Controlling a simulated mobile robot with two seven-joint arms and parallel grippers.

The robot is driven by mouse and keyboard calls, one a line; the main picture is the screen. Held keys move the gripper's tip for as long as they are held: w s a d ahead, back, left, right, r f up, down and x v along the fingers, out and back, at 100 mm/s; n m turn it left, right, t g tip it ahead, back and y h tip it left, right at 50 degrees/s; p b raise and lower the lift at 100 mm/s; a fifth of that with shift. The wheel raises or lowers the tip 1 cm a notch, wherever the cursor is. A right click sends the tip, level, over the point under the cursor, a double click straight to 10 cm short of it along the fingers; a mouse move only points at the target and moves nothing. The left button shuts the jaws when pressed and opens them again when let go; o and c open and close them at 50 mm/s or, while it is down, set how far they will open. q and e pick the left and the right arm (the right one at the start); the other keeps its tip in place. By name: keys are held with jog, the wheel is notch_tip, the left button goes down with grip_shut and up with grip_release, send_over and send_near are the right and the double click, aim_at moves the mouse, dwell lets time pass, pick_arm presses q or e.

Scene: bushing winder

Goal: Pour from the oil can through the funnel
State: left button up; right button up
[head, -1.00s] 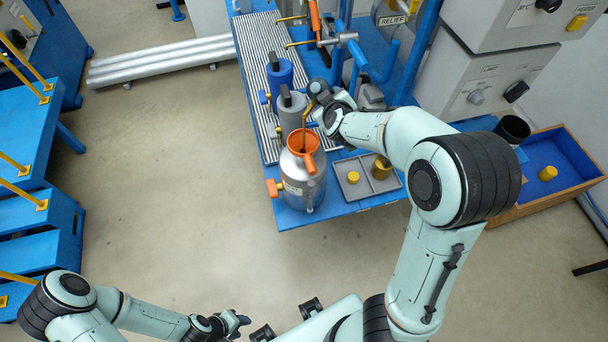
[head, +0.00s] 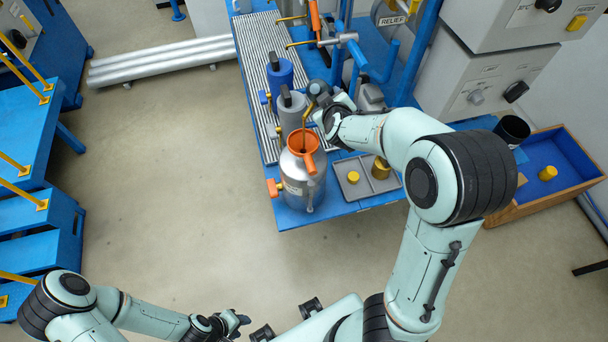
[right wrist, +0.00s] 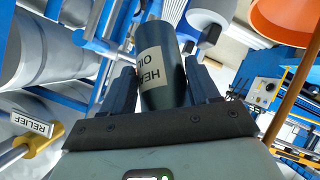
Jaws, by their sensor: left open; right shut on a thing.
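My right gripper (right wrist: 165,88) is shut on the dark oil can (right wrist: 160,75), whose pale label shows "OIL" in the right wrist view. In the head view the can is partly hidden by the gripper (head: 328,104). Its thin brass spout (head: 305,121) points down at the orange funnel (head: 302,142); I cannot tell whether its tip is inside. The funnel sits on top of a metal canister (head: 300,192) at the bench's front corner. It also shows in the right wrist view (right wrist: 285,20). No flow of oil is visible. My left gripper (head: 240,320) is open and empty, low over the floor.
Grey and blue canisters (head: 280,78) stand behind the metal one on the ribbed bench. A grey tray (head: 346,192) with yellow parts lies to its right. A blue-lined wooden bin (head: 565,150) is far right.

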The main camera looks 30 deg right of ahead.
jog(key=shift+d+f+n+t+h, duration=0.1)
jog(key=shift+f+n+t+h, duration=0.25)
jog(key=shift+t+h, duration=0.25)
dwell(2.9)
dwell(0.4)
